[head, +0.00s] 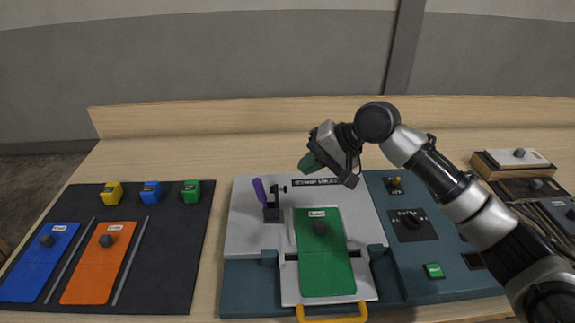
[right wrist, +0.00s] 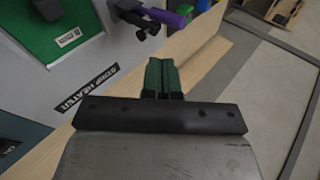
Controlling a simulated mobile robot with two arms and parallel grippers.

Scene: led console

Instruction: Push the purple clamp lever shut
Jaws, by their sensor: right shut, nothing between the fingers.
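The purple clamp lever (head: 259,189) stands up, tilted a little left, on a dark toggle clamp (head: 272,207) on the grey plate of the console. My right gripper (head: 308,163) is shut and empty, with green fingertips, above the back of the console, to the right of and higher than the lever. Its fingertips (right wrist: 161,66) are together in the wrist view and apart from the lever. My left gripper is not in view.
A green board (head: 325,270) lies on a tray with an orange handle (head: 335,317) beside the clamp. A black mat (head: 180,245) at left holds blue and orange boards and several coloured blocks. A dial panel (head: 413,225) is right. Stacked boxes (head: 515,160) stand far right.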

